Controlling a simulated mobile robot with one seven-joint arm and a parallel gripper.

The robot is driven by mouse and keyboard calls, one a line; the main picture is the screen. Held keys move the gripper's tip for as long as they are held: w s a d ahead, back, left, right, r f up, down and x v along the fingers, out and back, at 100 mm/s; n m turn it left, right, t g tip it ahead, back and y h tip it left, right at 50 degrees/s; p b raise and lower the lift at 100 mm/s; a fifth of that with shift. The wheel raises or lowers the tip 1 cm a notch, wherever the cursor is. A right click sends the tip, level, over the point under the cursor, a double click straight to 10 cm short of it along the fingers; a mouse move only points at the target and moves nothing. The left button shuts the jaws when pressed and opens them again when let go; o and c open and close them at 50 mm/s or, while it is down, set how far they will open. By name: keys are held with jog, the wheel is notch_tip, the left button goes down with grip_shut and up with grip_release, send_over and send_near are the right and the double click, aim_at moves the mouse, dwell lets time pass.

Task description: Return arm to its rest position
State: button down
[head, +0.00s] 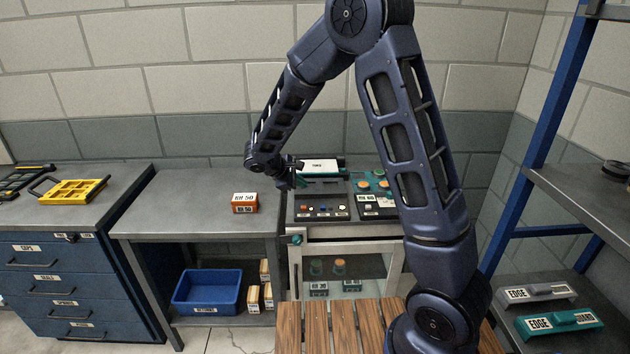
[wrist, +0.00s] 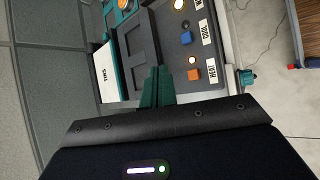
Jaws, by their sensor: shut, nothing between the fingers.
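My arm reaches up and over in the head view, bent high at its elbow, with its end low over the cabinet. My gripper (head: 298,180) hangs in front of the device on the cabinet top. In the wrist view the two teal fingers of my gripper (wrist: 157,82) are together, with nothing between them. They are near the edge of a dark control panel (wrist: 165,35) with lamps and coloured buttons. The panel (head: 322,208) also shows in the head view. I cannot tell whether the fingertips touch it.
A grey bench (head: 185,205) left of the cabinet carries an orange box (head: 245,203). A blue bin (head: 207,291) sits on its lower shelf. A blue drawer unit (head: 55,290) stands further left with a yellow tray (head: 73,192). A blue-framed shelf rack (head: 545,150) stands close on the right.

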jog(key=s+d+r+m+g+y, duration=0.2)
jog(key=s+d+r+m, duration=0.2)
jog(key=d+r, duration=0.45)
jog(key=s+d+r+m+g+y, duration=0.1)
jog(key=s+d+r+m, duration=0.35)
jog(key=d, duration=0.65)
jog(key=s+d+r+m+t+y, duration=0.1)
jog(key=s+d+r+m+y, duration=0.1)
jog(key=s+d, duration=0.3)
jog(key=s+d+r+m+t+y, duration=0.1)
jog(key=s+d+r+m, duration=0.3)
jog(key=s, duration=0.8)
jog(key=shift+s+d+r+m+y, duration=0.35)
jog(key=shift+r+m+y, duration=0.15)
jog(key=shift+m+y, duration=0.3)
